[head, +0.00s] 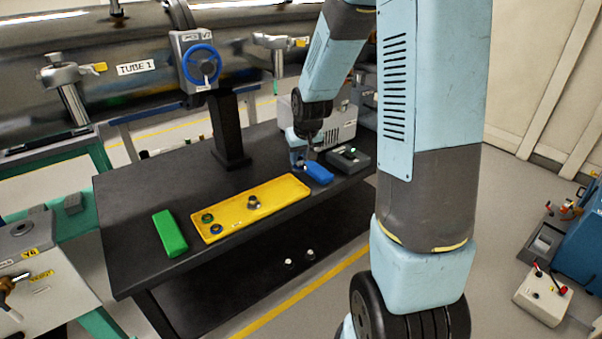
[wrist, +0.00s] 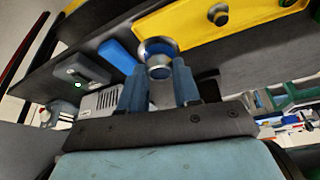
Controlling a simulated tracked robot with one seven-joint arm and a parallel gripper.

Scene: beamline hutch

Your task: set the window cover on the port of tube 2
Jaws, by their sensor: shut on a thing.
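My gripper (head: 299,163) is over the right part of the black bench, near a blue block (head: 318,173). In the wrist view its two blue fingers (wrist: 160,82) are shut on a round silver piece with a flared rim, which looks like the window cover (wrist: 158,47). The held piece is too small to make out in the head view. I cannot pick out the port of tube 2 in either view; the readable tube label says TUBE 1 (head: 136,68).
A yellow tray (head: 279,191) on the black bench (head: 135,193) holds a grey knobbed part (head: 253,202) and two small rings. A green block (head: 170,233) lies left of it. A dark box (head: 348,158) is at the bench's right. A black post (head: 229,130) stands behind.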

